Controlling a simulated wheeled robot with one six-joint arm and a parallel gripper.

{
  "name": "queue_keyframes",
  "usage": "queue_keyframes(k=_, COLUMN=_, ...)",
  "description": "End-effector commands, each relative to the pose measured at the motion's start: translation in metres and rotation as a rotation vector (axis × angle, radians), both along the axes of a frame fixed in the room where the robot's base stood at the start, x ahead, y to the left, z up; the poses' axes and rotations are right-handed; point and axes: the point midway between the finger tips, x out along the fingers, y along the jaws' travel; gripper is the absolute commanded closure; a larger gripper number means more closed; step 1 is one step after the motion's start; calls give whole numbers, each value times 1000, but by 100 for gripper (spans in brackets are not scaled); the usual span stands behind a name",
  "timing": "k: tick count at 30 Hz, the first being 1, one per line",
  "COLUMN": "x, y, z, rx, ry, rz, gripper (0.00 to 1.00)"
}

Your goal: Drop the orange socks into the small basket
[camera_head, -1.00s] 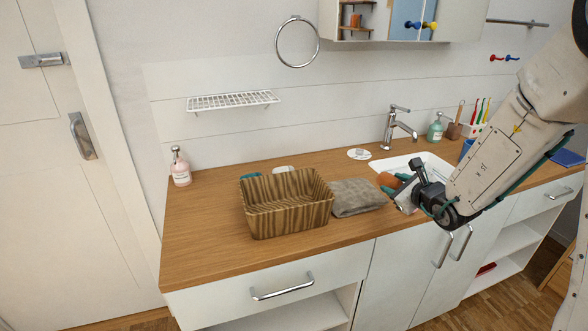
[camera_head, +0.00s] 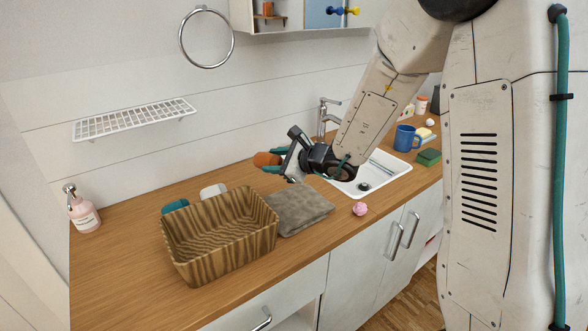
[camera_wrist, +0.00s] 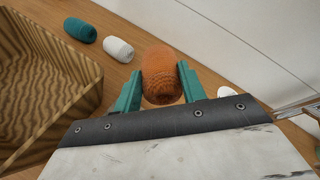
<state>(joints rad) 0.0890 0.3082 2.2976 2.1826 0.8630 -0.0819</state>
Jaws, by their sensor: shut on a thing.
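The orange socks (camera_wrist: 161,73) are a rolled orange bundle between the teal fingers of my gripper (camera_wrist: 160,88) in the wrist view. In the head view the orange socks (camera_head: 265,158) stick out past the fingertips of my gripper (camera_head: 272,163), which is shut on them. They are above the counter, near the sink. The small basket (camera_head: 228,262) is brown, striped and empty, and stands on the counter to the left of and nearer than my gripper. In the wrist view the basket (camera_wrist: 85,75) is at the left, apart from the socks.
A folded grey cloth (camera_head: 300,210) lies right of the basket. Behind the basket are a teal roll (camera_head: 175,206) and a white roll (camera_head: 212,190). A soap bottle (camera_head: 82,212) stands at the left. The sink (camera_head: 385,170), a blue mug (camera_head: 405,138) and a pink item (camera_head: 360,209) are at the right.

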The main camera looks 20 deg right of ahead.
Motion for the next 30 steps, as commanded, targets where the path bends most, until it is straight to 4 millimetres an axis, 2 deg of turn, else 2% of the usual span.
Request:
queue_keyframes(k=1, x=-7, y=22, z=9, rx=-2, ry=-5, rz=95, gripper=82)
queue_keyframes(k=6, x=-53, y=86, z=28, rx=1, ry=-2, rz=458, gripper=82)
queue_keyframes(k=10, x=-93, y=115, z=34, rx=1, ry=1, rz=694, gripper=82)
queue_keyframes(k=12, x=-109, y=122, z=35, rx=0, ry=1, rz=782, gripper=82)
queue_keyframes(k=16, x=-125, y=126, z=34, rx=2, ry=2, rz=865, gripper=82)
queue_keyframes(k=20, x=-127, y=127, z=24, rx=2, ry=3, rz=879, gripper=82)
queue_keyframes(k=30, x=-127, y=127, z=-14, rx=2, ry=2, rz=876, gripper=82)
